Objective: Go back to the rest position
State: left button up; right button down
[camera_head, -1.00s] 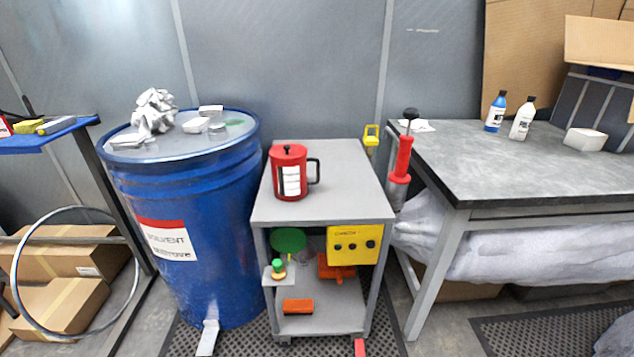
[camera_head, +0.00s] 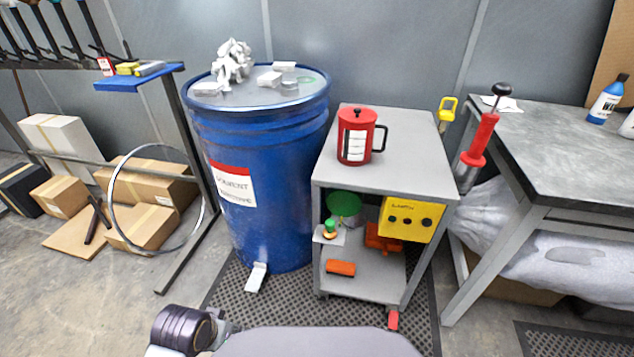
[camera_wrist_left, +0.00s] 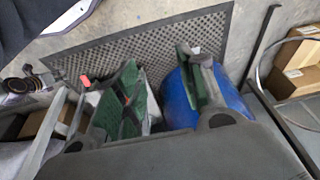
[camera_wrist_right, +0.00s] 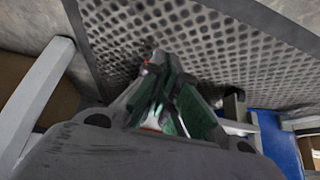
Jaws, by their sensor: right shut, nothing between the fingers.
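My left gripper (camera_wrist_left: 156,62) shows in the left wrist view with its two green-padded fingers spread apart. Nothing is between them, and the blue drum and floor mat show beyond. My right gripper (camera_wrist_right: 160,62) shows in the right wrist view with its green-padded fingers together and empty, above the mat. In the head view neither gripper's fingers show; part of my own body is at the bottom edge.
A blue solvent drum (camera_head: 258,150) stands beside a grey cart (camera_head: 385,178) carrying a red pot (camera_head: 357,137). A grey workbench (camera_head: 560,160) is at the right. A blue shelf (camera_head: 140,78) and boxes (camera_head: 150,185) are at the left. Bare floor shows at lower left.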

pick_arm(q)
jog(key=s+a+f+g+p, duration=0.15)
jog(key=f+p, duration=0.45)
jog(key=f, duration=0.6)
jog(key=s+a+f+p, duration=0.2)
jog(key=f+p, duration=0.3)
jog(key=f, duration=0.7)
jog(key=s+a+f+p, duration=0.2)
jog(key=s+p, duration=0.1)
jog(key=s, duration=0.3)
jog(key=s+a+f+p, duration=0.2)
jog(key=s+f+p, duration=0.1)
jog(key=s, duration=0.3)
jog(key=s+a+f+y+p, duration=0.1)
jog(key=s+a+f+p, duration=0.1)
jog(key=s, duration=0.5)
jog(key=shift+a+f+m+g+p, duration=0.3)
jog(key=shift+a+f+g+p, duration=0.05)
jog(key=shift+a+p, duration=0.1)
pick_arm(e)
jog(key=s+d+r+n+g, duration=0.1)
jog(key=s+r, duration=0.3)
jog(key=s, duration=1.1)
jog(key=s+d+r+n+g, duration=0.1)
jog(key=s+r+n+g, duration=0.2)
jog(key=s, duration=1.3)
jog(key=shift+s+d+r+n+g+y, duration=0.2)
jog(key=shift+r+n+g+y, duration=0.1)
jog(key=shift+r+n, duration=0.25)
